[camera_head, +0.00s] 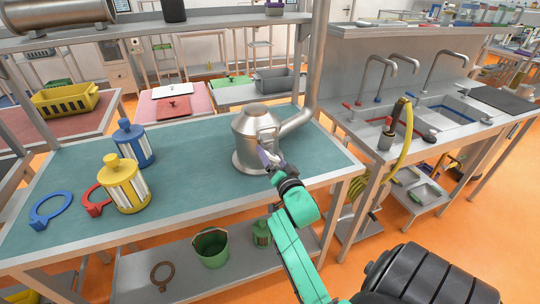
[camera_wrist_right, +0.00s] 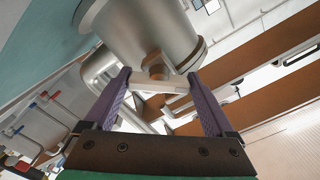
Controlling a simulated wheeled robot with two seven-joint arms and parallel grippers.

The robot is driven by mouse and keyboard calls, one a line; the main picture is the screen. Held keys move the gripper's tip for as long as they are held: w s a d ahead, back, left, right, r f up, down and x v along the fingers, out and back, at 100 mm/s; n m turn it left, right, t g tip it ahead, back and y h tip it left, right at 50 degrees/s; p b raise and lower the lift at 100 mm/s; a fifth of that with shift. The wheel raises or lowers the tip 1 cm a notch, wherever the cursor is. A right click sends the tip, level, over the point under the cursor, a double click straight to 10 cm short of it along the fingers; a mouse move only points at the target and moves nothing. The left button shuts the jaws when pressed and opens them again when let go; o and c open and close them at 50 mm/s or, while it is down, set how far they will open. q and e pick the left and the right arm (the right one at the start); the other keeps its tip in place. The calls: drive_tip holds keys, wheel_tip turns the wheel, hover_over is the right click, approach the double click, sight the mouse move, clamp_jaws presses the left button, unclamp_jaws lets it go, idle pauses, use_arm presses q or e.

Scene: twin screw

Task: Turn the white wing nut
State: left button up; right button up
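The white wing nut (camera_wrist_right: 158,87) shows in the right wrist view as a pale bar in front of a brown stud (camera_wrist_right: 154,65) on the side of a grey metal vessel (camera_wrist_right: 150,30). My right gripper (camera_wrist_right: 159,74) has its two purple fingers wide apart, with the bar between their tips; whether they touch its ends I cannot tell. In the head view the vessel (camera_head: 254,128) stands on the green bench top, and my right gripper (camera_head: 266,158) is at its front right side, where I cannot make out the nut. My left gripper is out of view.
A thick pipe (camera_head: 300,120) runs up from the vessel's right side. Yellow (camera_head: 124,186) and blue (camera_head: 134,142) canisters and blue (camera_head: 50,210) and red (camera_head: 95,202) rings are at the bench's left. The bench top (camera_head: 205,190) between is clear. A sink stands at right.

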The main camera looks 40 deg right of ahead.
drive_tip(key=c, duration=0.8)
drive_tip(key=shift+n, duration=0.3)
drive_tip(key=shift+r+n+p, duration=0.1)
drive_tip(key=shift+n+p, duration=0.2)
drive_tip(key=shift+n, duration=0.2)
drive_tip(key=n, duration=0.3)
drive_tip(key=shift+p, duration=0.4)
drive_tip(key=shift+n, duration=1.6)
drive_tip(key=shift+r, duration=0.1)
drive_tip(key=o, duration=1.2)
drive_tip(key=shift+c, duration=0.2)
drive_tip(key=shift+w+d+f, duration=0.1)
drive_tip(key=shift+w+f, duration=0.15)
drive_tip(key=shift+f, duration=0.05)
drive_tip(key=shift+s, duration=0.1)
